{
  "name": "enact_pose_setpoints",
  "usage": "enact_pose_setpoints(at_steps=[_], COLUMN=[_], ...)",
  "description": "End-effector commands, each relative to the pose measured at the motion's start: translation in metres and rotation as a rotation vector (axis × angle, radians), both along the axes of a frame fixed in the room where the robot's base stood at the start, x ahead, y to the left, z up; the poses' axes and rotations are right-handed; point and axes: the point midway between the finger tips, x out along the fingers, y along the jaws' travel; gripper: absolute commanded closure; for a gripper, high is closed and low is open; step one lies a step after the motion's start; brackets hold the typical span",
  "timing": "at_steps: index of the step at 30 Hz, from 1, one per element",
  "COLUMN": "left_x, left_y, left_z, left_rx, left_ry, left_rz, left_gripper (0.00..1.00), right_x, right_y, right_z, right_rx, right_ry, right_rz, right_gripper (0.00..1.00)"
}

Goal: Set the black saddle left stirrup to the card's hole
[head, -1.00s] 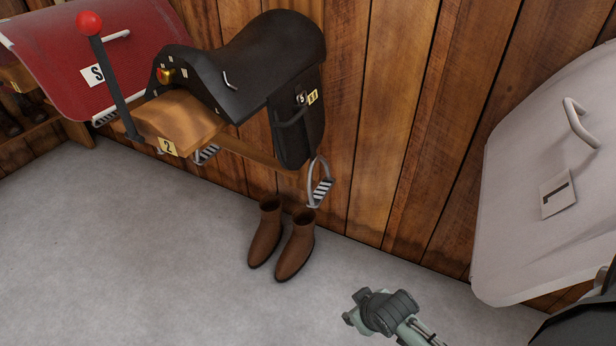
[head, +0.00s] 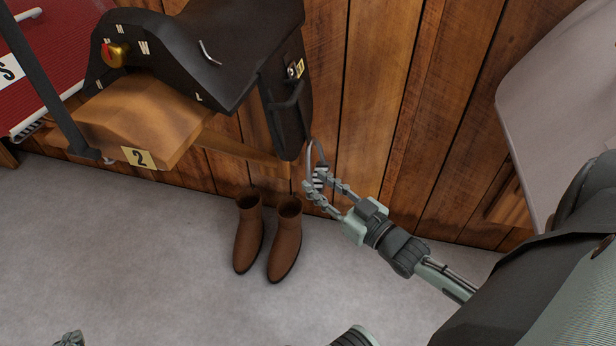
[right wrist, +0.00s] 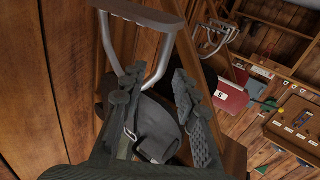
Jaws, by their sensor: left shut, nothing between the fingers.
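The black saddle (head: 235,40) sits on a wooden rack (head: 150,120). My left gripper (head: 70,341) is shut at the bottom left edge, mostly cut off.
Brown boots (head: 284,240) stand on the floor below the stirrup. A yellow plate marked 2 (head: 139,157) is on the rack front. The wooden wall (head: 370,100) is close behind.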

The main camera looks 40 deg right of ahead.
Motion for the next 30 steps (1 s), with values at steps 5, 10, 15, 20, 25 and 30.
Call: enact_pose_setpoints(at_steps=[5,10,15,20,25,30], left_x=[0.006,0.009,0.009,0.009,0.009,0.009], left_y=[-0.008,-0.011,-0.012,-0.012,-0.012,-0.012], left_z=[0.007,0.01,0.011,0.011,0.011,0.01], left_rx=[-0.018,-0.026,-0.027,-0.027,-0.028,-0.027], left_ry=[-0.046,-0.067,-0.069,-0.068,-0.068,-0.068], left_rz=[-0.014,-0.02,-0.021,-0.021,-0.02,-0.021], left_gripper=[1.0,1.0,1.0,1.0,1.0,1.0], right_x=[0.025,0.034,0.035,0.034,0.034,0.034], right_y=[0.003,0.005,0.005,0.005,0.005,0.005], right_z=[0.0,0.0,-0.001,0.0,0.0,0.0], right_rx=[-0.001,-0.001,-0.001,-0.001,-0.001,-0.001], right_ry=[-0.002,0.001,0.002,0.002,0.002,0.002], right_rz=[0.0,0.001,0.001,0.0,0.001,0.001], right_gripper=[0.7,0.7,0.7,0.81,1.0,1.0])
